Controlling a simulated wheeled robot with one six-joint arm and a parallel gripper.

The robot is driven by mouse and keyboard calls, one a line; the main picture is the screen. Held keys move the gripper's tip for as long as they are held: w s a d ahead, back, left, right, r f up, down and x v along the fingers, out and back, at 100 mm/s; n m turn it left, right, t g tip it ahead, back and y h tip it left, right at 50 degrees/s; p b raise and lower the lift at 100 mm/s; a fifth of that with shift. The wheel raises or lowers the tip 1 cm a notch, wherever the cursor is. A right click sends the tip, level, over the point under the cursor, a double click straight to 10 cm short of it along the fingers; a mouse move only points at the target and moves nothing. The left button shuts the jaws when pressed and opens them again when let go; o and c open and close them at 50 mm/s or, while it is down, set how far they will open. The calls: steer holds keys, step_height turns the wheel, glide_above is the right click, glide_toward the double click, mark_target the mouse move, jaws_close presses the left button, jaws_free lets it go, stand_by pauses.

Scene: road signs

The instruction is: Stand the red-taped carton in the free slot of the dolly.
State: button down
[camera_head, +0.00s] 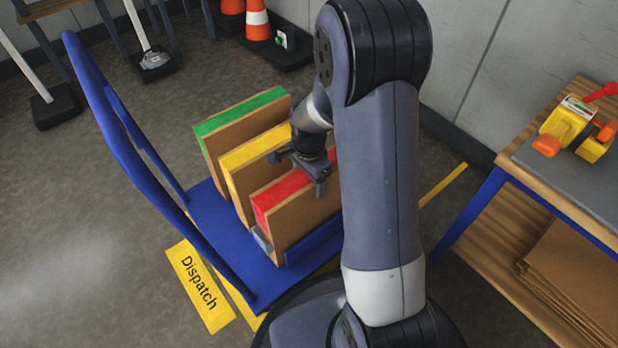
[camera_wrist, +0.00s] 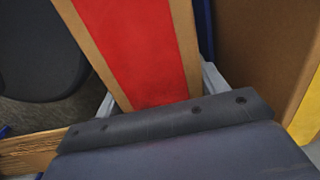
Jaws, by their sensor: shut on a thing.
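The red-taped carton (camera_head: 305,210) stands on the blue dolly (camera_head: 222,228), nearest the front of the row, beside the yellow-taped carton (camera_head: 240,160). The green-taped carton (camera_head: 225,122) stands behind that one. My gripper (camera_head: 305,172) is over the top edge of the red-taped carton, shut on it. In the wrist view the red tape (camera_wrist: 140,45) runs between the two grey fingers. My arm hides the right end of the red-taped carton, and I cannot tell whether its base rests fully on the deck.
The dolly's blue handle (camera_head: 110,130) rises at the left. A yellow Dispatch floor sign (camera_head: 200,285) lies in front. A workbench (camera_head: 560,170) with yellow and orange tools stands at the right. Traffic cones (camera_head: 257,22) and posts stand at the back.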

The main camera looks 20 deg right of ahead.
steer(key=shift+f, duration=0.3)
steer(key=shift+c, duration=0.8)
jaws_free()
step_height(320, 180, up, 11)
steer(key=p, duration=0.4)
steer(key=shift+f, duration=0.1)
step_height(320, 180, down, 11)
steer(key=b, duration=0.4)
steer(key=shift+r, duration=0.4)
